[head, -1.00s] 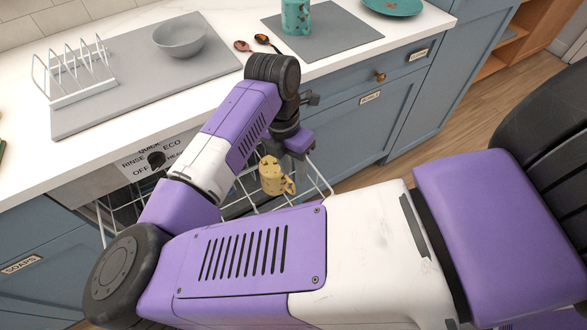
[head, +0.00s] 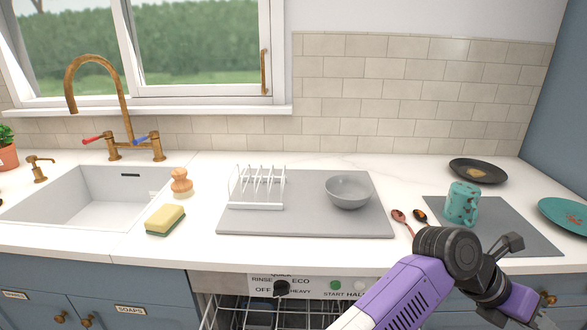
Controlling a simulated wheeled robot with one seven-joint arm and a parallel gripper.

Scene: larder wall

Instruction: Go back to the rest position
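My gripper (head: 545,316) is at the lower right edge of the head view, in front of the counter's cabinets. Its fingertips are cut off by the frame, so I cannot tell whether it is open or shut. My purple arm comes up from the bottom of the view and bends over to the right. The yellow mug is not in view.
The open dishwasher rack (head: 265,315) is below the counter, left of my arm. A grey bowl (head: 348,191) and white plate rack (head: 258,188) stand on the grey mat (head: 300,222). A teal mug (head: 461,203), spoons (head: 401,220) and plates are behind my wrist.

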